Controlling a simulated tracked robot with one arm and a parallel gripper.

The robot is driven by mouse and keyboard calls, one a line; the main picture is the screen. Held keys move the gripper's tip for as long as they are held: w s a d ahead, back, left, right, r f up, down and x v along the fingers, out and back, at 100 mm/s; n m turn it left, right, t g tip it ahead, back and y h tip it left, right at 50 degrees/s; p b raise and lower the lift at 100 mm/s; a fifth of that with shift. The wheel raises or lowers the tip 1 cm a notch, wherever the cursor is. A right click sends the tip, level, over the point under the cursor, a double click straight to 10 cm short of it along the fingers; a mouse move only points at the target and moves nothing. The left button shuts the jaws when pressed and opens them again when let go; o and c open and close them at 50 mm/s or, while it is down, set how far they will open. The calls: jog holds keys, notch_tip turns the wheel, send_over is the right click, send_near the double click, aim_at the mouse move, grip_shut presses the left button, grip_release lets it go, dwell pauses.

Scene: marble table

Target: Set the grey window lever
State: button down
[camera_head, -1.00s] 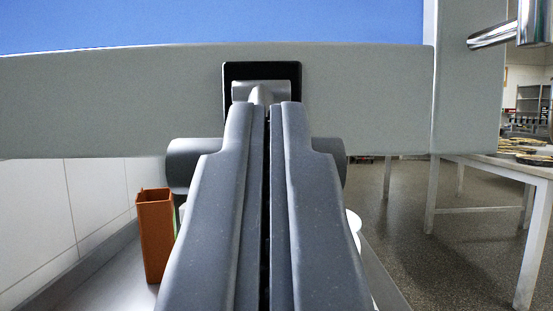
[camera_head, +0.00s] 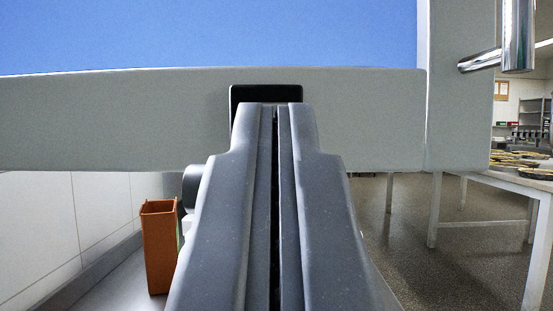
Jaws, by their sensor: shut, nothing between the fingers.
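My gripper (camera_head: 275,108) is shut and empty, pointing away from the camera at the grey window frame's lower bar (camera_head: 120,120). Its fingertips cover the lower part of a black plate (camera_head: 266,94) on that bar. The grey window lever is not visible now; the fingers hide the area where it showed on the plate. A dark round end (camera_head: 192,187) shows below the bar, just left of the fingers. I cannot tell whether the fingertips touch the lever or plate.
An orange-brown open box (camera_head: 159,245) stands at lower left on a grey surface (camera_head: 120,275). A chrome handle (camera_head: 516,40) sticks out at upper right on the frame's upright (camera_head: 458,80). White tables (camera_head: 500,185) stand farther off to the right.

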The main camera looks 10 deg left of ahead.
jog(key=s+r+b+v, duration=0.1)
jog(key=r+b+v, duration=0.1)
jog(key=b+v, duration=0.4)
jog(key=v, duration=0.4)
jog(key=shift+s, duration=0.35)
dwell(0.6)
